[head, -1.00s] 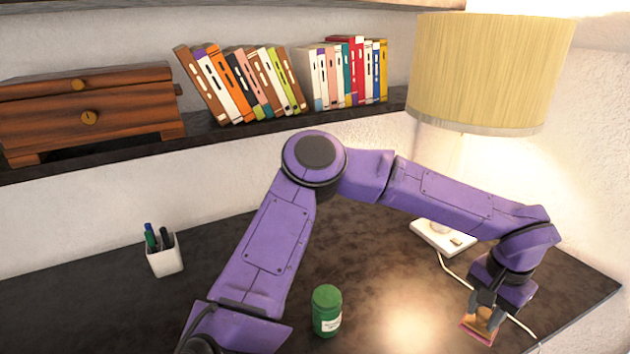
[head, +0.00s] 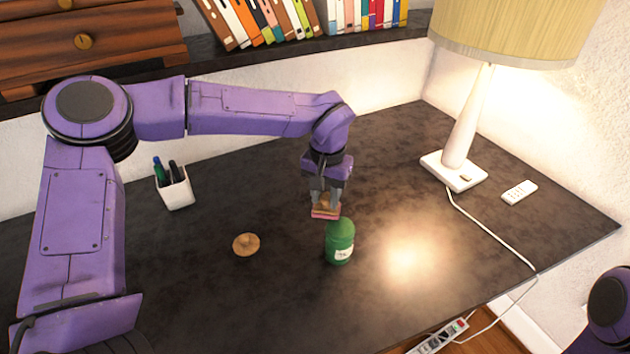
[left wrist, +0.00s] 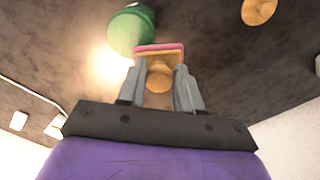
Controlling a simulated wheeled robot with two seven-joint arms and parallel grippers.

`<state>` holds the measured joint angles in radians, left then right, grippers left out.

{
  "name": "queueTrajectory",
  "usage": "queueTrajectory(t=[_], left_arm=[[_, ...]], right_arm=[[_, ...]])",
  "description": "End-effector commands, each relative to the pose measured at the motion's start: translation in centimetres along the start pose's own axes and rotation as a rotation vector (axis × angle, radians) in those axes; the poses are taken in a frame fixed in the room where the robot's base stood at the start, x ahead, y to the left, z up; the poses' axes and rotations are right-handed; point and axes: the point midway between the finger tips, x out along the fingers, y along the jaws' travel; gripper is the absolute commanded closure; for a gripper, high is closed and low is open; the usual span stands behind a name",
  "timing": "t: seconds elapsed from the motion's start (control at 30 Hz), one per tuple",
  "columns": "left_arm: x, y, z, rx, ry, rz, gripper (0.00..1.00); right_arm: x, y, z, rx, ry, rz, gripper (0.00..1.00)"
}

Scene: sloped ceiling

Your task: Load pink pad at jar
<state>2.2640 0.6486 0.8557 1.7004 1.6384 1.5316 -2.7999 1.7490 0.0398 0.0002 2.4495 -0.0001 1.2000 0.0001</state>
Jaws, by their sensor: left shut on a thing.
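A green jar (head: 340,242) with a white label stands upright on the dark desk. My left gripper (head: 326,198) is shut on the pink pad (head: 325,213), a small block with a tan body and a pink face. It holds the pad just behind and left of the jar, in the head view. In the left wrist view the pad (left wrist: 160,49) sits between the fingers, with the jar (left wrist: 130,30) close beyond it at upper left. I cannot tell whether pad and jar touch. A part of my right arm shows at the lower right edge of the head view; its gripper does not.
A round tan knob-like object (head: 246,244) lies left of the jar. A white pen cup (head: 174,188) stands further left. A lamp (head: 455,170), its cord and a white remote (head: 519,191) are at right. A power strip (head: 440,337) is beyond the front edge.

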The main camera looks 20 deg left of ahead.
Motion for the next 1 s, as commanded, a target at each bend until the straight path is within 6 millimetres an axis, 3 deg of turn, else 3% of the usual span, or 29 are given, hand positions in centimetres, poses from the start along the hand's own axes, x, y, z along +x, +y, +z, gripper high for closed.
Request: queueTrajectory(t=[0.03,0.07,0.2,0.3,0.4,0.67,1.0], left_arm=[[-1.7,0.5,0.1,-0.014,-0.001,-0.003,0.9],[-2.4,0.9,0.1,-0.032,0.0,-0.003,0.9],[-5.3,3.0,0.7,-0.149,-0.001,-0.006,0.9],[-6.2,4.1,1.1,-0.229,-0.002,-0.004,0.9],[-6.3,4.7,1.4,-0.281,-0.002,-0.002,0.9],[-4.3,4.8,1.6,-0.304,-0.002,0.001,0.9],[-0.3,4.8,1.5,-0.302,0.0,0.0,0.9]], right_arm=[[-1.9,0.2,-0.8,0.0,0.0,0.0,0.09],[-3.0,0.3,-1.2,0.0,0.0,0.0,0.02],[-7.9,0.7,-3.3,0.0,0.001,0.0,0.02],[-10.2,0.9,-4.2,0.001,0.001,0.0,0.02],[-11.1,1.0,-4.6,0.001,0.001,0.0,0.02],[-9.3,0.8,-3.9,0.0,0.0,0.0,0.02],[-5.0,0.5,-2.1,0.0,0.0,0.0,0.02]])
